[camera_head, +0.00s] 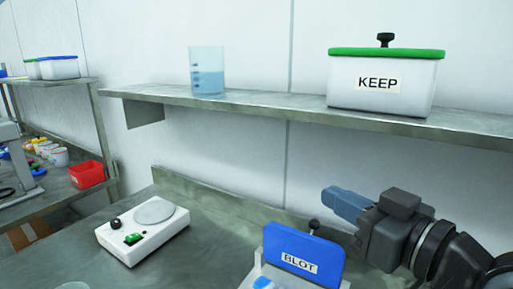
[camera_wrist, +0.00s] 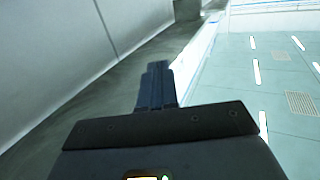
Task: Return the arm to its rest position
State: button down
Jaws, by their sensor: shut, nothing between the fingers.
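My gripper (camera_head: 345,203) is at the right in the head view, with its blue-grey fingers pointing left. It is above the bench, just behind and right of the blue BLOT panel (camera_head: 303,258). The fingers are together with nothing between them. In the wrist view my gripper (camera_wrist: 156,72) shows as a closed pair of dark fingers pointing away from the camera. The wall and a bench surface lie to its left. A pale green tiled floor lies to its right.
A white device with a round plate (camera_head: 145,232) stands on the bench. A shelf (camera_head: 270,104) above holds a beaker (camera_head: 207,72) and a white KEEP box (camera_head: 382,92) with a green lid. A red bin (camera_head: 87,174) sits on the left bench.

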jog(key=s+d+f+m+t+h, duration=0.2)
jog(key=s+f+m+h, duration=0.85)
jog(key=s+f, duration=0.75)
jog(key=s+d+n+g, duration=0.1)
jog(key=s+d+n, duration=0.1)
jog(key=s, duration=0.7)
jog(key=s+d+f+n+g+y, duration=0.1)
jog(key=s+d, duration=0.3)
jog(key=s, duration=0.6)
jog(key=shift+s+d+f+n, duration=0.2)
jog(key=shift+d+f+n, duration=0.15)
jog(key=shift+n, duration=0.3)
